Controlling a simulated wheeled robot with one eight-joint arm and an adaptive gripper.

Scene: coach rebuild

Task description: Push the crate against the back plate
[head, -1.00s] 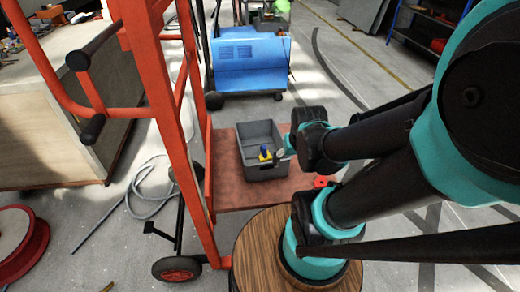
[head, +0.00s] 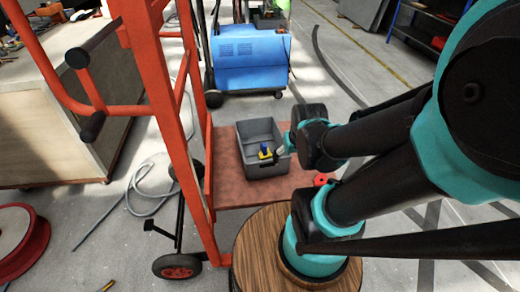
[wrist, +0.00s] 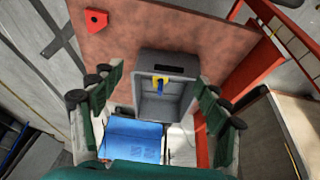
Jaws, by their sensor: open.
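The grey open crate (head: 254,172) stands on the reddish-brown deck (head: 228,186) of an orange hand truck. A blue and yellow item (head: 265,151) sits in it. In the wrist view the crate (wrist: 150,64) lies between the spread fingers of my gripper (wrist: 157,95). The gripper is open, with a gap to the crate on each side. In the head view my gripper (head: 285,148) is at the crate's right side, mostly hidden by my arm. I cannot tell whether it touches. The truck's orange upright frame (head: 172,120) borders the deck on the left; no separate back plate is clear.
A red block (head: 321,180) lies on the deck to the right of the crate. A blue machine (head: 250,64) stands behind the deck. A wooden bench (head: 60,120) and a hose (head: 150,185) are at left. Bare deck lies between crate and frame.

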